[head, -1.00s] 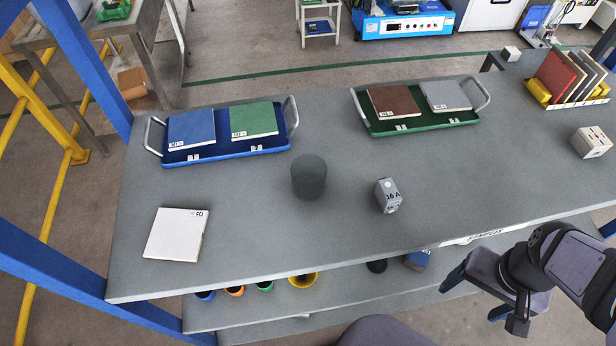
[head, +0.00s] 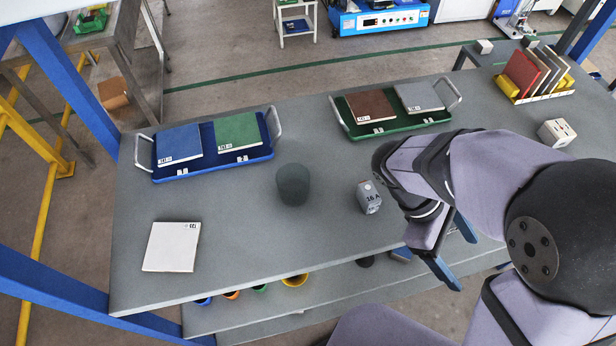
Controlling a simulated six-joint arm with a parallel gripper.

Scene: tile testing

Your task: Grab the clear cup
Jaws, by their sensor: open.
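A dark grey-green, cup-sized cylinder (head: 293,184) stands upright on the grey table (head: 240,255), near its middle.
A blue tray (head: 215,166) and a green tray (head: 395,127), each with two tiles, lie behind. A white tile (head: 171,247) lies front left. Several coloured rims (head: 293,281) show on the lower shelf.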

